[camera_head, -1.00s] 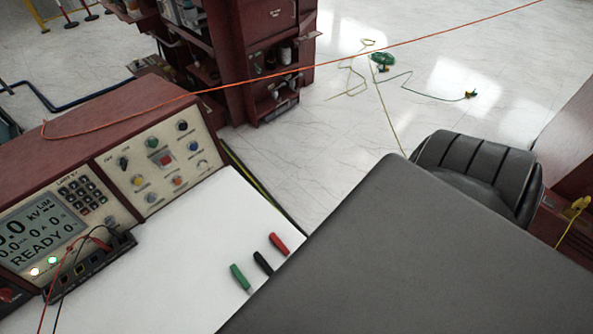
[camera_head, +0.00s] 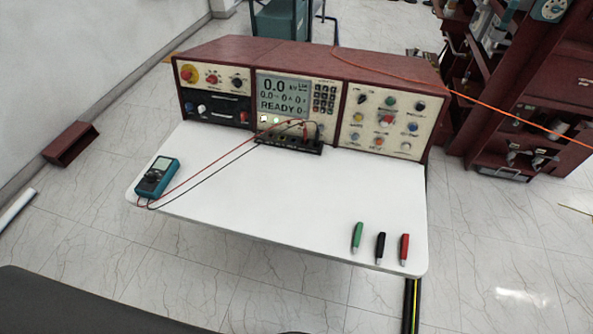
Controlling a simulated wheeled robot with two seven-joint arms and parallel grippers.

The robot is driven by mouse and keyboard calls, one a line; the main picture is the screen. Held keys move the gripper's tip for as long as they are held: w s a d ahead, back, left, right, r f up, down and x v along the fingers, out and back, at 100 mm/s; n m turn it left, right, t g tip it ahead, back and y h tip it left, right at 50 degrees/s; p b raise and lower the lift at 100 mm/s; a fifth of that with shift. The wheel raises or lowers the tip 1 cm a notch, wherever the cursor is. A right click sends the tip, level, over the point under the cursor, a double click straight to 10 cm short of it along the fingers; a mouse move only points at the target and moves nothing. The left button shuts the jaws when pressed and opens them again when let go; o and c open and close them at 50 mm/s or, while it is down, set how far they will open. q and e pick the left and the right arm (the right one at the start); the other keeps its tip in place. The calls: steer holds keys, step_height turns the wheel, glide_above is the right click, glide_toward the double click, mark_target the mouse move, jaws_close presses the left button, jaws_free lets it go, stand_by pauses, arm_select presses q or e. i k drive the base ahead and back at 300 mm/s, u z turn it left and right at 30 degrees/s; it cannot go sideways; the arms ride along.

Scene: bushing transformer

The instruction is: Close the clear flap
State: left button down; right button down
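The clear flap cannot be made out for sure at this size. The test console (camera_head: 310,85) stands at the back of a white bench, with a left panel, a lit display (camera_head: 285,95) and a right panel (camera_head: 385,122). The right panel carries several knobs and a red button (camera_head: 386,119). Whether a clear cover stands over that button, open or shut, I cannot tell. Neither of my grippers is in view.
A teal meter (camera_head: 157,177) lies at the bench's left, its red and black leads running to the terminal strip (camera_head: 290,142). Green (camera_head: 357,236), black (camera_head: 380,246) and red (camera_head: 404,248) probes lie at the front right. The middle of the white bench top (camera_head: 270,205) is clear.

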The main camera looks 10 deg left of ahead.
mark_target(387, 117)
steer(key=k, duration=1.15)
steer(key=z, duration=0.85)
steer(key=i, duration=1.95)
steer(key=u, duration=1.75)
